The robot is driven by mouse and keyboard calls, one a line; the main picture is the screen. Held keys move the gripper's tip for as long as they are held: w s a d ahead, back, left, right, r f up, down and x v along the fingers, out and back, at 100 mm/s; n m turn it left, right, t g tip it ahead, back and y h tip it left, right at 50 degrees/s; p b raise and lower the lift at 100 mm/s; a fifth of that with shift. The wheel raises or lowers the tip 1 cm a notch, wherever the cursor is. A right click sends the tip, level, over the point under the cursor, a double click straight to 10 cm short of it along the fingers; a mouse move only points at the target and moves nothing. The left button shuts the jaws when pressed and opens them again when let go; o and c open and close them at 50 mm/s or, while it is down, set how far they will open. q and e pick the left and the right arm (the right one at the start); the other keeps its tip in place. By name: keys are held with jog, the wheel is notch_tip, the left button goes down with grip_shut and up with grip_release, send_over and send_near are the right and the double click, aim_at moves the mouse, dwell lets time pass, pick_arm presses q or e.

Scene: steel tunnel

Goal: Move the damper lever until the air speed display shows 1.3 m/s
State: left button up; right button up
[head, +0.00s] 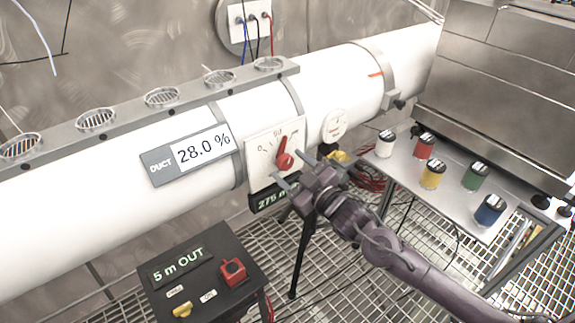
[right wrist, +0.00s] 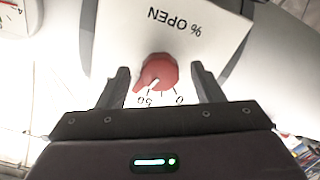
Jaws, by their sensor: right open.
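The red damper lever (head: 285,155) is a knob with a pointer on a white plate (head: 262,150) on the duct. In the head view its pointer stands roughly upright. My right gripper (head: 288,166) is open in front of the plate. In the right wrist view the red knob (right wrist: 157,72) sits between the two open fingers (right wrist: 160,70), with a visible gap on each side. The plate there reads "% OPEN", with 0 and 50 marks. A duct display (head: 188,155) reads 28.0 %. A lower display (head: 268,199) shows "275 m", its right end hidden. No m/s reading is legible. My left gripper is out of view.
A black box (head: 205,275) reading "5 m OUT" has a red switch (head: 233,270). A round gauge (head: 334,125) sits right of the plate. Several coloured jars, including a blue one (head: 490,210), stand on a side shelf (head: 390,172). The floor is metal grating.

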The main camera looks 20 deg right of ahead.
jog(key=v, duration=0.6)
jog(key=shift+b, duration=0.4)
jog(key=s+d+f+m+g+h, duration=0.1)
jog(key=d+f+m+g+h, duration=0.3)
jog(key=f, duration=0.9)
jog(key=s+d+f+h, duration=0.15)
jog(key=d+f, duration=0.55)
jog(key=f, duration=0.7)
jog(key=s+d+f+m+g+h, duration=0.1)
jog(key=s+f+g, duration=0.3)
jog(key=f, duration=0.7)
jog(key=s+a+f+m+g, duration=0.1)
jog(key=s+f+g, duration=0.2)
jog(key=s+f, duration=1.1)
jog(key=s+a+f+g, duration=0.1)
jog(key=s+a+f, duration=0.1)
jog(key=s, duration=0.5)
jog(key=s+a+f+g, duration=0.2)
jog(key=s+a+f, duration=0.1)
jog(key=s, duration=0.4)
jog(key=s+a+f+g, duration=0.2)
jog(key=s+a+f, duration=0.1)
jog(key=s, duration=0.5)
jog(key=shift+f+m, duration=0.3)
jog(key=shift+s, duration=0.1)
